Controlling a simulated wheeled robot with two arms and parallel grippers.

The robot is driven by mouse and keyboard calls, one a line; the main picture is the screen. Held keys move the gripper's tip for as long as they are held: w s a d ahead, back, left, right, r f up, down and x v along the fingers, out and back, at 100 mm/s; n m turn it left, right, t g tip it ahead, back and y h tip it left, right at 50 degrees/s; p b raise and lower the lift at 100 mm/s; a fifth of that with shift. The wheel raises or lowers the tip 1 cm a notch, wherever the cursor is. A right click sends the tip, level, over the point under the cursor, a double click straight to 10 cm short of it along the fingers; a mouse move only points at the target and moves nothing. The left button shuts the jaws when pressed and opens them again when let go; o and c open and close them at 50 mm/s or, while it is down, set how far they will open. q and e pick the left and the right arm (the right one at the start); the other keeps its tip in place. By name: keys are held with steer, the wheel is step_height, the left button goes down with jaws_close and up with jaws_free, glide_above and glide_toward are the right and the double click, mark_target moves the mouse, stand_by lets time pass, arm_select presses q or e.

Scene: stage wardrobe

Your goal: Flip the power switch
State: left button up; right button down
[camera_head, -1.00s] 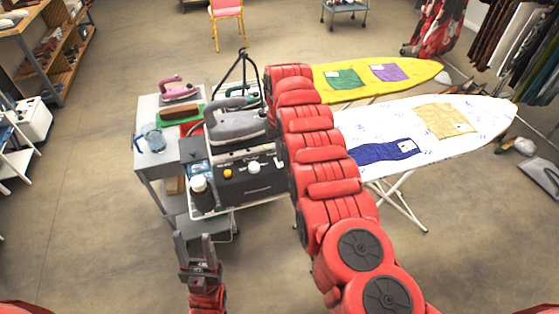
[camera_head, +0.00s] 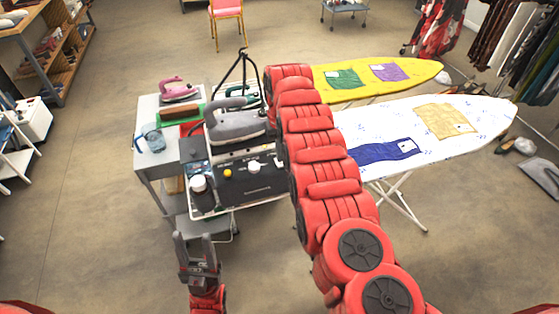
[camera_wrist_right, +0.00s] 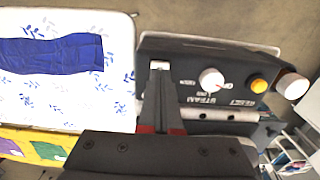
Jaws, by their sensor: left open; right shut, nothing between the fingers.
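The dark steam station (camera_head: 243,191) stands on the cart, with a yellow button (camera_head: 228,173) and a white knob (camera_head: 254,167) on its panel. In the right wrist view the panel (camera_wrist_right: 190,69) shows the white STEAM knob (camera_wrist_right: 211,80) and the yellow RESET button (camera_wrist_right: 258,85). A small white part (camera_wrist_right: 156,65), possibly the power switch, shows at the panel's left end. My right gripper (camera_wrist_right: 158,76) is shut and empty, its tips at that part; contact is unclear. My red arm hides it in the head view. My left gripper (camera_head: 196,240) is open and empty, in front of the cart.
A grey iron (camera_head: 236,125) rests behind the panel. A jug (camera_head: 153,138) and a pink iron (camera_head: 178,90) are on the grey cart. White (camera_head: 465,104) and yellow (camera_head: 380,73) ironing boards stand right.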

steer(key=shift+f+b, duration=0.5)
steer(key=shift+f, duration=0.45)
stand_by(0.6)
steer(key=shift+r, duration=0.15)
steer(key=shift+r+p, duration=0.4)
steer(key=shift+r, duration=3)
steer(key=shift+f, duration=0.1)
